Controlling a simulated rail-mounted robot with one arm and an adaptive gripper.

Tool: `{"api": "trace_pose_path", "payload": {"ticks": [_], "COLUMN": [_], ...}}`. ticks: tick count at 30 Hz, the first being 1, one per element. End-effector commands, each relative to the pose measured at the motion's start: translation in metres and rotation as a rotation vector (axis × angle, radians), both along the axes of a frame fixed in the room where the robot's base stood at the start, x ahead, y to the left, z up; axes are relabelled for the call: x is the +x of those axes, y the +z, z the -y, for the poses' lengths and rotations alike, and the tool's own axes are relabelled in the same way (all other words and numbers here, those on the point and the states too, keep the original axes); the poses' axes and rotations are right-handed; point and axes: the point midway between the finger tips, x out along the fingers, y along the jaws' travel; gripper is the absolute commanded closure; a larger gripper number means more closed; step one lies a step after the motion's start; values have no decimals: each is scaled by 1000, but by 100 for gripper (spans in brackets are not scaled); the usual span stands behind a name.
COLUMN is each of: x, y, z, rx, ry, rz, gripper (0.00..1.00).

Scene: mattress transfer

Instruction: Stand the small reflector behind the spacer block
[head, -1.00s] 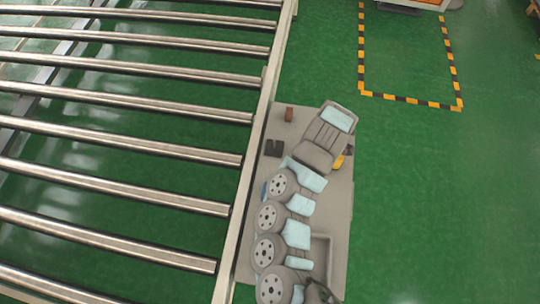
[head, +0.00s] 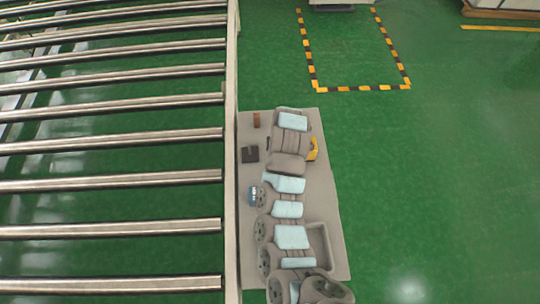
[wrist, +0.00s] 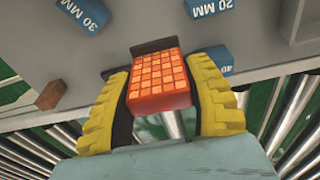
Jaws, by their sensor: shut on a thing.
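My gripper (wrist: 160,70) has yellow ribbed fingers and is shut on the small reflector (wrist: 158,83), an orange-red block with a gridded face. In the head view my gripper (head: 312,148) is mostly hidden by my arm; only some yellow shows. A dark notched block (head: 249,154) stands on the grey table. In the wrist view it is partly hidden behind the reflector (wrist: 155,46); I cannot tell if they touch. Blue blocks marked 30 MM (wrist: 84,14), 20 MM (wrist: 214,8) and 40 (wrist: 213,60) lie around it. I cannot tell which is the spacer block.
A small brown block (head: 256,120) sits near the top of the grey table (head: 328,200). Conveyor rollers (head: 120,138) and their rail (head: 231,190) run along the table's left side. Open green floor lies to the right, with a striped floor marking (head: 360,88).

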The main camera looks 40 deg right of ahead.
Motion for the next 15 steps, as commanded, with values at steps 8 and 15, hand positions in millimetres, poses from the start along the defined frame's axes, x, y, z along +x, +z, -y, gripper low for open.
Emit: {"api": "trace_pose_path", "payload": {"ticks": [8, 15], "x": [25, 42], "y": [-18, -34], "z": [15, 25], "rx": [-3, -3], "ry": [4, 3], "rz": [1, -2], "gripper": [86, 86]}}
